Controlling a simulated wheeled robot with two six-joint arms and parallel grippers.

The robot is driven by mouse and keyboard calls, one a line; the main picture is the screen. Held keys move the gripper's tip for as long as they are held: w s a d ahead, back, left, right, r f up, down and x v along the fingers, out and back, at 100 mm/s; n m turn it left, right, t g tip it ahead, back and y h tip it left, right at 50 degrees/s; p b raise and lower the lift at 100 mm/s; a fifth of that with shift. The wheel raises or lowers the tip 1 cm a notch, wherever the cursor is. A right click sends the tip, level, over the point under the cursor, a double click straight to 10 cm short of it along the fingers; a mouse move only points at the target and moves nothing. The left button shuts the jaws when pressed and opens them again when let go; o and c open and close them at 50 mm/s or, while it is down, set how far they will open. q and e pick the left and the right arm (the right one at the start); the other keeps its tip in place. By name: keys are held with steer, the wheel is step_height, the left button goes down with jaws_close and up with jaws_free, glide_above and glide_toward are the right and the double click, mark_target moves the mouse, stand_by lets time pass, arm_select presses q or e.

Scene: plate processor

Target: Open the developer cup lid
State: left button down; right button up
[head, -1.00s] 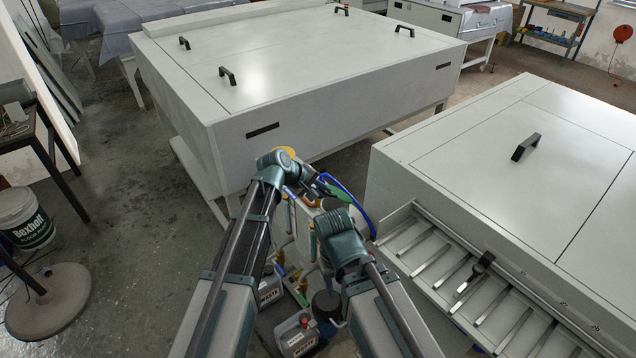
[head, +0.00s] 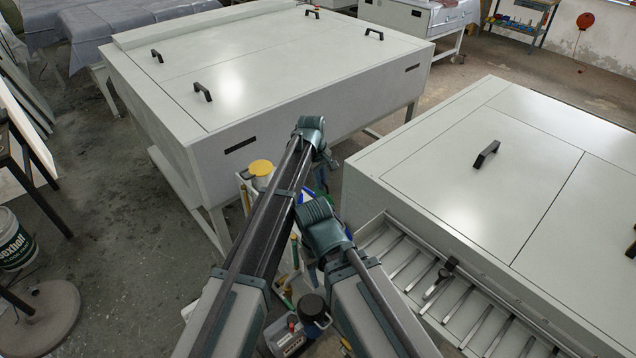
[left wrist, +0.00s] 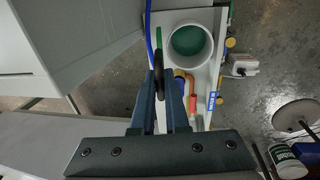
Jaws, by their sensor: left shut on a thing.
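A white round cup (left wrist: 190,42) with a teal-green inside stands on a narrow white cart in the left wrist view, its top open. My left gripper (left wrist: 160,85) is shut on a thin dark disc-like piece (left wrist: 158,70), seen edge-on, which looks like the lid. The fingers are beside the cup in that picture; their height above it is hard to tell. In the head view my left gripper (head: 331,165) is partly hidden beyond its arm. My right arm is bent and its gripper does not show.
A yellow-topped white container (head: 261,170) stands left of my left arm. A large grey cabinet (head: 270,80) is behind the cart, and another machine (head: 480,165) with a slotted tray (head: 440,290) is at right. A blue hose (left wrist: 149,30) runs beside the cup. Open floor lies at left.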

arm_select(q)
steer(key=shift+w+d, duration=0.2)
steer(key=shift+d, duration=0.15)
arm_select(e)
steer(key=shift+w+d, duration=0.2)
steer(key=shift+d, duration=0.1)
arm_select(q)
steer(key=c, duration=0.9)
jaws_free()
steer(key=shift+c, duration=0.2)
steer(key=shift+r, duration=0.15)
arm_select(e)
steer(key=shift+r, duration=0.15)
arm_select(q)
step_height(320, 180, up, 14)
steer(key=s+a+p, duration=0.1)
steer(key=p, duration=1.2)
steer(key=shift+s+a+f+p, duration=0.15)
steer(key=shift+a+f+p, duration=0.1)
steer(key=shift+a+p, duration=0.15)
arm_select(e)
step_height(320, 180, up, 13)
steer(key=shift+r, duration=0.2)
